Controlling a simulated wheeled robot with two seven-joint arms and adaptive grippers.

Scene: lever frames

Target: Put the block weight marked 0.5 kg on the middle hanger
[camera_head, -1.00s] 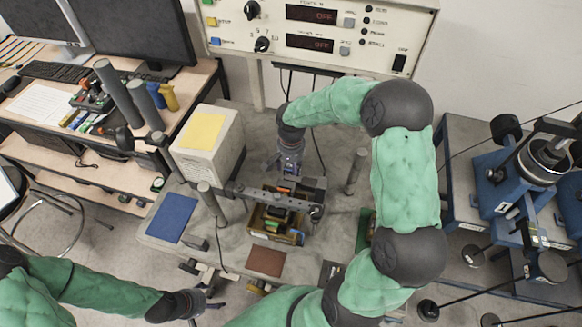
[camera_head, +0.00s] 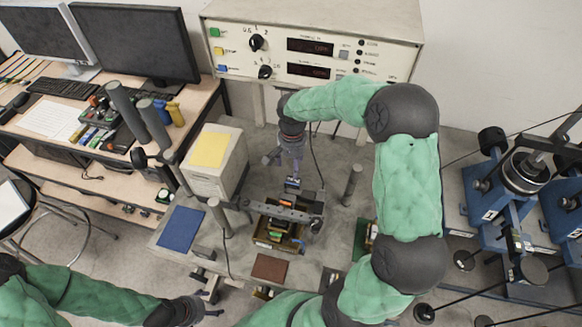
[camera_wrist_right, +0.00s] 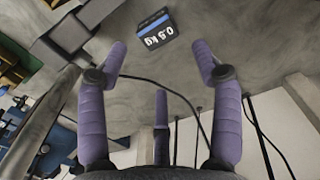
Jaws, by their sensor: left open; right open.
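The 0.5 kg block weight is a dark block with a blue band and white lettering (camera_wrist_right: 155,35). In the right wrist view it lies on the grey surface, beyond and between my fingertips, its marking upside down. In the head view a small dark block with blue (camera_head: 292,184) shows just below my right gripper (camera_head: 283,166). My right gripper is open and empty; its purple fingers (camera_wrist_right: 161,62) stand apart from the block. My left gripper (camera_head: 212,309) is open at the bottom left, away from the block. I cannot tell which part is the middle hanger.
A dark bar (camera_head: 277,212) crosses above an open box (camera_head: 270,240) close in front of the block. Upright posts (camera_head: 352,184) and a pale box with a yellow top (camera_head: 215,170) stand around. Blue lever frames (camera_head: 497,200) with rods and discs fill the right side.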

